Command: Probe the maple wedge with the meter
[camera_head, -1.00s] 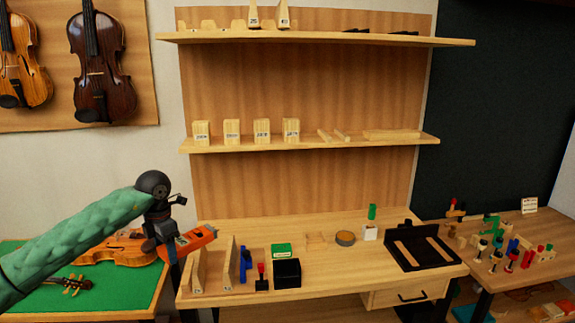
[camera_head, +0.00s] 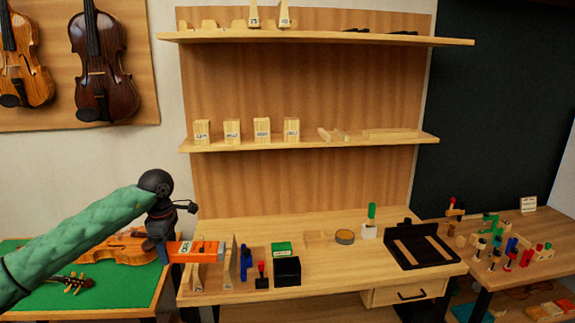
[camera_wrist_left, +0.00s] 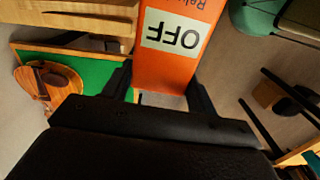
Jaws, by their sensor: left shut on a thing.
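The orange meter (camera_head: 190,248) is held nearly level above the front left corner of the bench. Its screen reads "OFF", upside down, in the left wrist view (camera_wrist_left: 172,35). My left gripper (camera_head: 165,250) is shut on its left end. In the left wrist view my left gripper (camera_wrist_left: 160,85) has a finger on each side of the meter. Two pale wooden boards (camera_head: 229,265) stand on the bench at and below the meter's right end; contact cannot be told. Pale wedges (camera_head: 254,17) with labels stand on the top shelf. I cannot tell which wood is maple. My right gripper is not in view.
Labelled blocks (camera_head: 232,131) stand on the middle shelf. A black box (camera_head: 287,271), a green-topped box (camera_head: 281,249) and clamps (camera_head: 262,275) are right of the boards. The bench middle (camera_head: 330,265) is clear. A violin (camera_head: 120,250) lies on the green mat at left.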

